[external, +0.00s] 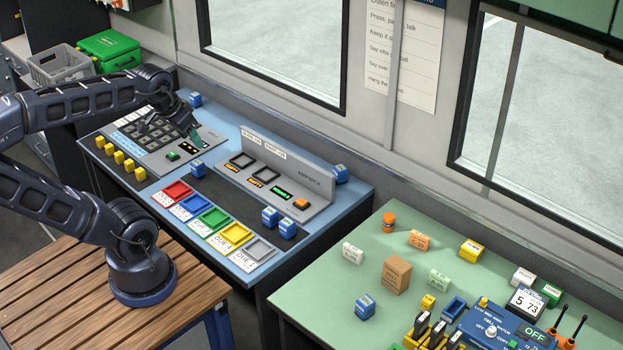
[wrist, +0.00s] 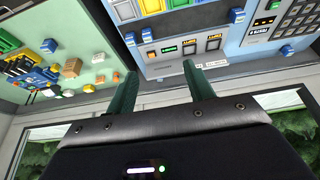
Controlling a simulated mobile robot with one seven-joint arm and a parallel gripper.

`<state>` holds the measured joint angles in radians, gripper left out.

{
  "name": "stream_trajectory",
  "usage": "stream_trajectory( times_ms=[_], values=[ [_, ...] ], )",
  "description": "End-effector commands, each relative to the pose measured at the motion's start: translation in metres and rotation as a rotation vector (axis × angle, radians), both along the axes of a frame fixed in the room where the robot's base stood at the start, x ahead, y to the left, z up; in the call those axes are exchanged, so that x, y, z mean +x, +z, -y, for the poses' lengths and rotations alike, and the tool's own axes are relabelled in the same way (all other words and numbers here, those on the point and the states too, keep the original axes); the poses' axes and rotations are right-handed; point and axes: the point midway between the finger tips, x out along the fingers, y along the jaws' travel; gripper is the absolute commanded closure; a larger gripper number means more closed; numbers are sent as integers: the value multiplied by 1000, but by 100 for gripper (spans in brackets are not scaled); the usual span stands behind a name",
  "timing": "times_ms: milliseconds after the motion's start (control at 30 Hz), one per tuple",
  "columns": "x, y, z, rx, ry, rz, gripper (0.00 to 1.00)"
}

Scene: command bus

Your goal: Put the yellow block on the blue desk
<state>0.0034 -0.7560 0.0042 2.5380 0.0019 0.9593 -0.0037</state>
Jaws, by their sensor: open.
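A yellow block (external: 470,249) with a pale label sits on the green desk (external: 325,284), towards its back. A smaller plain yellow cube (external: 428,302) is nearer the front of that desk. The blue desk (external: 225,117) stands to the left, holding panels and coloured trays. My gripper (external: 194,134) is above the back left of the blue desk, far from the yellow block. In the wrist view my gripper (wrist: 160,84) has its two green fingers apart with nothing between them. Both desks show there, but I cannot tell which small yellow shape is the block.
Blue blocks (external: 270,217) and the raised panel (external: 290,165) crowd the blue desk. A brown box (external: 397,275), an orange block (external: 419,240) and a blue device (external: 490,328) stand on the green desk. A gap separates the desks. Windows and a wall lie behind.

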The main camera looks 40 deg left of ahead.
Motion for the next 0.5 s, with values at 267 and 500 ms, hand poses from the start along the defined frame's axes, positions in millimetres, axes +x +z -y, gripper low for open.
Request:
stream_trajectory(
  times_ms=[267, 500],
  values=[
    [0, 0, 0, 1, -2, 0, 47],
    [21, 4, 10, 23, -55, -8, 47]
  ],
)
